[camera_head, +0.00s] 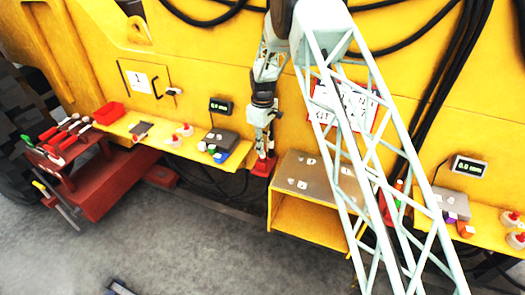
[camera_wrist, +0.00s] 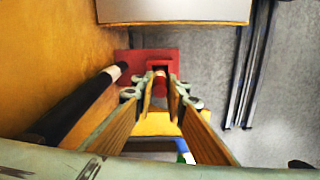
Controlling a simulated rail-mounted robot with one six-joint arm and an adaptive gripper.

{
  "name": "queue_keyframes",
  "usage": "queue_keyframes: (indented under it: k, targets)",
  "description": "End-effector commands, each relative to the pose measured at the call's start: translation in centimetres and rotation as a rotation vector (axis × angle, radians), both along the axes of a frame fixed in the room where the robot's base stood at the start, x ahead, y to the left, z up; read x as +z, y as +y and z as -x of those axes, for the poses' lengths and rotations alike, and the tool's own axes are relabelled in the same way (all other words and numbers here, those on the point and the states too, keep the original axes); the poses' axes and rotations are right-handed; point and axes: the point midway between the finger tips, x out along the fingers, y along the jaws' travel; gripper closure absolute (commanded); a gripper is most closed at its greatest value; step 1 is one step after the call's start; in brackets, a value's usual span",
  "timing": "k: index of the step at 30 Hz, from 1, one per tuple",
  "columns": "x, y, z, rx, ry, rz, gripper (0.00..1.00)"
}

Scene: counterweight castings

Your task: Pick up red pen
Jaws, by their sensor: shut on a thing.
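My gripper (camera_wrist: 160,92) is shut on the red pen (camera_wrist: 160,78), seen nearly end-on as a small red piece with a paler end between the fingertips. A red holder (camera_wrist: 139,58) lies just past the fingertips, around or behind the pen; I cannot tell whether they touch. In the head view my gripper (camera_head: 264,150) points down at the red holder (camera_head: 261,168), beside the left edge of the grey-topped shelf. Most of the pen is hidden by the fingers.
A dark rod with a pale band (camera_wrist: 106,78) lies left of the fingers. The grey-topped yellow shelf (camera_head: 306,172) is close on the right. A yellow ledge (camera_head: 150,147) with small parts, a red tray (camera_head: 109,113) and a red tool bench (camera_head: 100,178) are left. Black cables hang right.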

Motion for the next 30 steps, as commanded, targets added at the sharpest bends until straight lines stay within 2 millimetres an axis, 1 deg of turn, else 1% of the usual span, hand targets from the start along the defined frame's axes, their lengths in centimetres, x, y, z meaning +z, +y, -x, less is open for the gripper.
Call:
queue_keyframes:
  k: [5, 15, 18, 24, 30]
  targets:
    - [1.8, 0.0, -0.1, 0.000, -0.003, -0.001, 0.96]
    - [6.4, 0.0, -0.1, 0.000, -0.003, -0.001, 0.96]
    - [7.5, 0.0, -0.1, 0.000, -0.001, 0.000, 0.96]
    - [8.8, 0.0, -0.1, 0.000, -0.001, 0.000, 0.96]
    - [9.0, 0.0, 0.0, 0.000, -0.001, 0.000, 0.96]
